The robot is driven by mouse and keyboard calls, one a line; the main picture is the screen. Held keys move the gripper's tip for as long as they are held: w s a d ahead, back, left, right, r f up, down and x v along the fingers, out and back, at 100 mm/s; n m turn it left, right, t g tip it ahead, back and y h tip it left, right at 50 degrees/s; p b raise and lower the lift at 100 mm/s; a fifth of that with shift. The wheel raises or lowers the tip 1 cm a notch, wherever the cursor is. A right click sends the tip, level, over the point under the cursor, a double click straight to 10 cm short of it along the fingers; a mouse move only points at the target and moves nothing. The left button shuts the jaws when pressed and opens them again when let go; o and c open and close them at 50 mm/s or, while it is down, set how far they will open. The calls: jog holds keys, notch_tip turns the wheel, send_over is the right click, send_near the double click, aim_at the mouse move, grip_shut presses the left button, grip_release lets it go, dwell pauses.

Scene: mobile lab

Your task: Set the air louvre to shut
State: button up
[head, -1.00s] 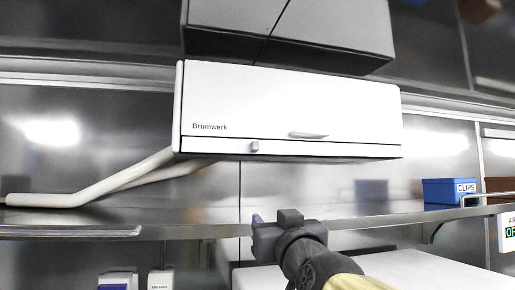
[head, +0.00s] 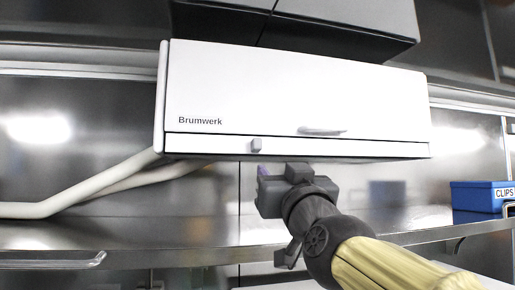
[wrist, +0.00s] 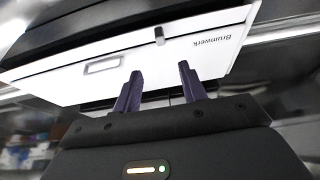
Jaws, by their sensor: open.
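The white Brumwerk wall unit (head: 296,95) hangs over a metal shelf, with a long narrow strip along its lower front. A small grey tab (head: 256,145) stands on that strip, left of the middle; it also shows in the wrist view (wrist: 159,36). I cannot tell from these views whether the louvre is open or shut. My gripper (head: 263,172) is just below the unit's lower edge, under the tab and apart from it. In the wrist view its two dark purple fingers (wrist: 158,78) are spread and empty, with the tab beyond the gap between them.
A flat handle (head: 323,131) juts from the unit's front, right of the tab. A pale pipe (head: 85,190) runs from the unit to the left. The metal shelf (head: 190,232) lies below. A blue CLIPS bin (head: 480,196) stands on the right.

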aim_at(258, 147)
jog(key=p+x, duration=0.9)
jog(key=x, duration=0.7)
jog(key=shift+w+r+p, duration=0.1)
jog(key=shift+p, duration=0.25)
jog(key=shift+w+a+p, duration=0.2)
jog(key=shift+w+p, duration=0.1)
jog(key=shift+w, duration=0.25)
jog(key=shift+c, duration=0.4)
grip_shut()
